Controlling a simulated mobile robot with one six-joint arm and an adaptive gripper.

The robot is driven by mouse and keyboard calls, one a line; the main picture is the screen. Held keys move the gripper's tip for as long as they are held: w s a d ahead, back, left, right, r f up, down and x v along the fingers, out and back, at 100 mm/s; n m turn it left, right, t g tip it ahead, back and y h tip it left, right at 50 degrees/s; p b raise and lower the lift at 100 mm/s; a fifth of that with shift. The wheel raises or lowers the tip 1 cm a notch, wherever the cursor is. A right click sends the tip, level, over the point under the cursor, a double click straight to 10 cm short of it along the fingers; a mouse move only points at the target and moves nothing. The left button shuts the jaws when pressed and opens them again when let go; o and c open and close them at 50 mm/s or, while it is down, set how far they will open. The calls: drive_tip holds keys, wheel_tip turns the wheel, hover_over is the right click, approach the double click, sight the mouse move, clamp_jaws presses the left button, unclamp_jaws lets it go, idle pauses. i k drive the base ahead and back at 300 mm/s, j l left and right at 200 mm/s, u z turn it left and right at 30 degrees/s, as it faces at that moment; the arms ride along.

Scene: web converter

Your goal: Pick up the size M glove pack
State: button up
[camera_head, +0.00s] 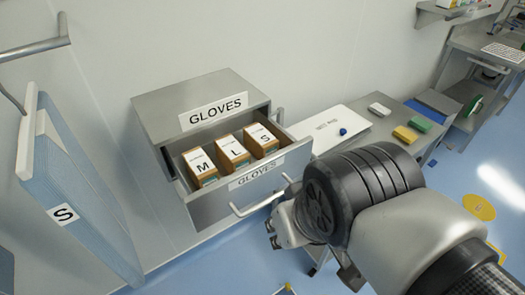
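The size M glove pack (200,165) is a brown box with a white top marked M. It stands leftmost in the open drawer (228,208) of the grey GLOVES cabinet (180,101). The L pack (233,152) and the S pack (262,140) stand to its right. My gripper (277,236) is in front of the drawer, to the right of and below the M pack, close to the drawer handle. My arm hides most of the gripper, so I cannot tell how far its fingers are apart. The M pack is clear of the gripper.
The drawer's front panel and bar handle (262,205) stick out between my gripper and the packs. A white board (327,126) and several coloured blocks lie on the table to the right. A blue panel marked S (75,200) stands at the left. Blue floor is free below.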

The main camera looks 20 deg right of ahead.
sight(201, 168)
drive_tip(key=i+j+z, duration=0.1)
drive_tip(key=j+z, duration=0.25)
drive_tip(key=j, duration=0.35)
drive_tip(key=j+z, duration=0.35)
drive_tip(key=j, duration=0.4)
